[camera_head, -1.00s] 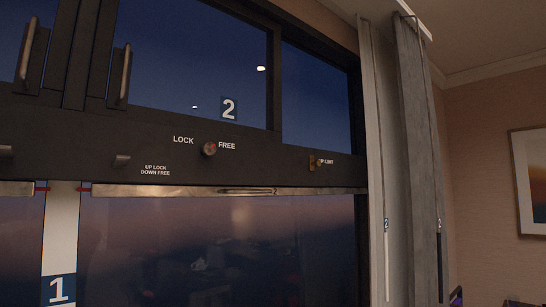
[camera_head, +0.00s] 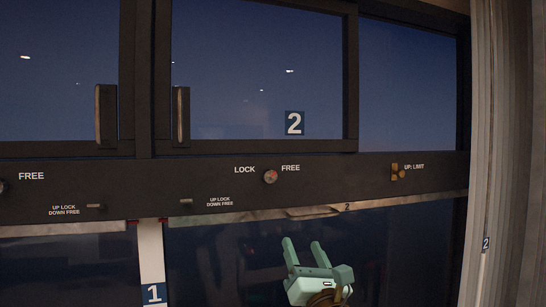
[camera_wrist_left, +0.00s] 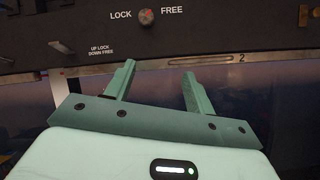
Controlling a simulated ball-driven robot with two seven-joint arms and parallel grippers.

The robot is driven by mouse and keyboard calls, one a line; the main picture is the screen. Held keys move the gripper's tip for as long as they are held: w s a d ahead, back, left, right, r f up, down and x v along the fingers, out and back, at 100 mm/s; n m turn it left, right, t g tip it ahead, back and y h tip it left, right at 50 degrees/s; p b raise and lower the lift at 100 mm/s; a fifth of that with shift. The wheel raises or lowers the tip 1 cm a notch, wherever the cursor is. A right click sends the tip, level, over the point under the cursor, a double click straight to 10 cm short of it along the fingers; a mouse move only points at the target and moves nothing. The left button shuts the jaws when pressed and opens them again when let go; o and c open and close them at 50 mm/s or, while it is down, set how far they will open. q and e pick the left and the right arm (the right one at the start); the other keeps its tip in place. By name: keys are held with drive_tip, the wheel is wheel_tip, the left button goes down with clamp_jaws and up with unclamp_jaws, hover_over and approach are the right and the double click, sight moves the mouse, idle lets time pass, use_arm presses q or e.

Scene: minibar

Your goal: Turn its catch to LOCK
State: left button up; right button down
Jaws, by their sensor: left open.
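The catch (camera_head: 270,176) is a small round knob with a reddish mark on the dark window rail, between the words LOCK on its left and FREE on its right. It also shows in the left wrist view (camera_wrist_left: 146,16). Which word its mark points to is too small to tell. My left gripper (camera_head: 302,243) is pale green, open and empty. It is below the rail, lower and a little right of the knob, with its fingers pointing up and apart from it. My right gripper is not in view.
A small lever (camera_head: 186,201) marked UP LOCK, DOWN FREE sits left of the knob. A brass UP: LIMIT stop (camera_head: 398,172) is to the right. A metal strip (camera_head: 345,208) runs along the rail's lower edge. A curtain (camera_head: 497,150) hangs at the right.

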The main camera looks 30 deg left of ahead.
sight(271, 179)
use_arm(q)
wheel_tip(271, 179, up, 7)
drive_tip(key=s+a+n+g+p, duration=0.1)
drive_tip(key=a+n, duration=0.1)
drive_tip(key=n, duration=0.2)
drive_tip(key=p+x, duration=0.2)
drive_tip(key=x, duration=0.2)
drive_tip(key=p+x, duration=0.2)
drive_tip(key=x, duration=0.3)
drive_tip(key=p+x, duration=0.2)
drive_tip(key=x, duration=0.2)
drive_tip(key=shift+w+a+f+p, duration=0.2)
drive_tip(key=shift+a+p, duration=0.1)
drive_tip(key=shift+a, duration=0.1)
drive_tip(key=shift+w+a+g, duration=0.3)
drive_tip(key=shift+w+a, duration=0.1)
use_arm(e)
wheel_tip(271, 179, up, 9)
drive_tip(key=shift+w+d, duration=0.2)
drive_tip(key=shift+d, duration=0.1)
use_arm(q)
drive_tip(key=c, duration=1)
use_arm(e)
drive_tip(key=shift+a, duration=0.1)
